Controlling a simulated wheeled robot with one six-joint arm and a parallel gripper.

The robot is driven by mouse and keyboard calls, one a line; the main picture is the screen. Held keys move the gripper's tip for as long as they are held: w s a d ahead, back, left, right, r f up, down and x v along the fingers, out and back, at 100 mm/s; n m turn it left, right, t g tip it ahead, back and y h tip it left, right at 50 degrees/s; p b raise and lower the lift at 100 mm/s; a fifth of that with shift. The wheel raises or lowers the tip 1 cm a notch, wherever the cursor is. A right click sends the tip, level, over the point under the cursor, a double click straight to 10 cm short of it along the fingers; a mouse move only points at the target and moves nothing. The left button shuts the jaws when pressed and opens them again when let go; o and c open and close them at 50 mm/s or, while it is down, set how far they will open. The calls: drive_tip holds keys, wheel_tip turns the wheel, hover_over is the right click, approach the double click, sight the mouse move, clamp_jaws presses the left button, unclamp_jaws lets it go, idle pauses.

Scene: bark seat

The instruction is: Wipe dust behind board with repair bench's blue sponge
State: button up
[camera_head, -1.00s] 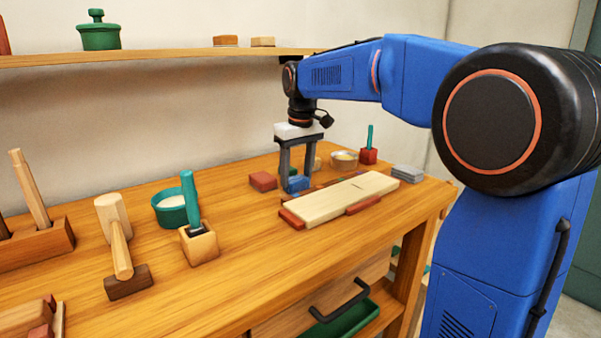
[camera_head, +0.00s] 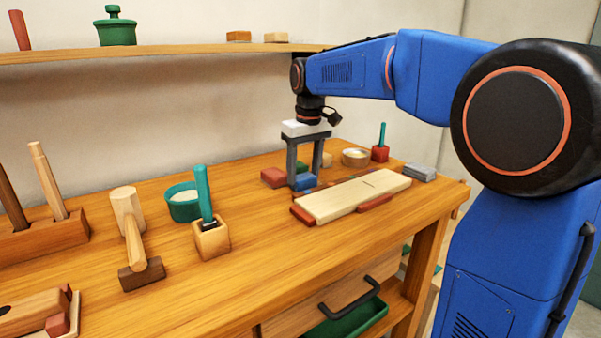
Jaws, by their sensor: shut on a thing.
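The small blue sponge (camera_head: 306,182) is low between the fingers of my gripper (camera_head: 305,179), which is shut on it. It is at or just above the bench top; I cannot tell whether it touches. The pale wooden board (camera_head: 352,196) lies just in front and to the right, with red blocks (camera_head: 375,204) at its edges. Behind the board is a narrow strip with dark and reddish patches (camera_head: 336,183). I cannot make out dust there. My fingers and the board hide part of this strip.
A red block (camera_head: 273,177) and a green one stand close to my fingers. A pale-filled bowl (camera_head: 355,157), a red holder (camera_head: 380,152) and grey pads (camera_head: 419,171) are behind right. A teal-handled tool in a wooden block (camera_head: 211,238) and a mallet (camera_head: 132,240) stand left. The front middle is clear.

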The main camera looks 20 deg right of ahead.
drive_tip(key=shift+w+d, duration=0.3)
drive_tip(key=shift+d, duration=0.6)
drive_tip(key=shift+w+d, duration=0.25)
drive_tip(key=shift+d, duration=0.6)
drive_tip(key=shift+s+a+r, duration=0.1)
drive_tip(key=shift+s+a, duration=0.15)
drive_tip(key=shift+a, duration=0.55)
drive_tip(key=shift+s+a+f, duration=0.1)
drive_tip(key=shift+s+a, duration=0.2)
drive_tip(key=shift+a, duration=0.55)
drive_tip(key=shift+s+a+r, duration=0.1)
drive_tip(key=shift+s+a, duration=0.15)
drive_tip(key=shift+a, duration=0.55)
drive_tip(key=shift+r, duration=3)
